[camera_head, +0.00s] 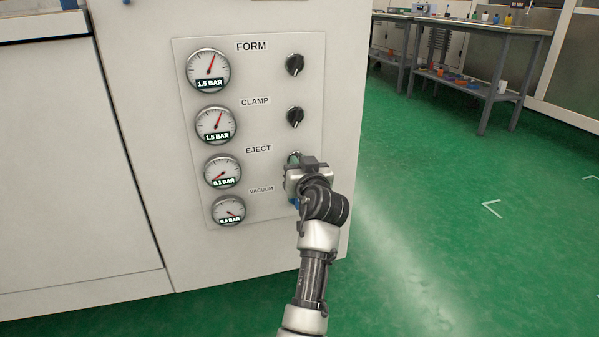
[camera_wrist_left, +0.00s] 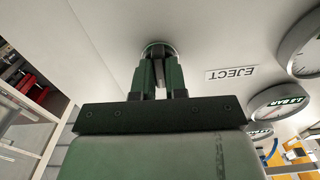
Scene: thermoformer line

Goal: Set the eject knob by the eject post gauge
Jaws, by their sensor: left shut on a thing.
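The eject knob (camera_wrist_left: 158,47) shows only as a round rim beyond the fingertips in the wrist view; its pointer is hidden. My left gripper (camera_head: 294,159) is at this knob on the white panel and is shut on it. In the wrist view its two green fingers (camera_wrist_left: 161,72) reach to the knob from both sides. The eject gauge (camera_head: 223,171) is left of the knob and reads 0.1 BAR, its needle pointing low and left. The EJECT label (camera_head: 258,149) sits above and between them. My right gripper is not in view.
Above are the clamp knob (camera_head: 295,116) and form knob (camera_head: 295,65); the clamp gauge (camera_head: 215,125) and form gauge (camera_head: 208,70) both read 1.5 BAR. The vacuum gauge (camera_head: 228,210) is below; its knob is hidden by my arm. Green floor (camera_head: 440,210) is clear at right.

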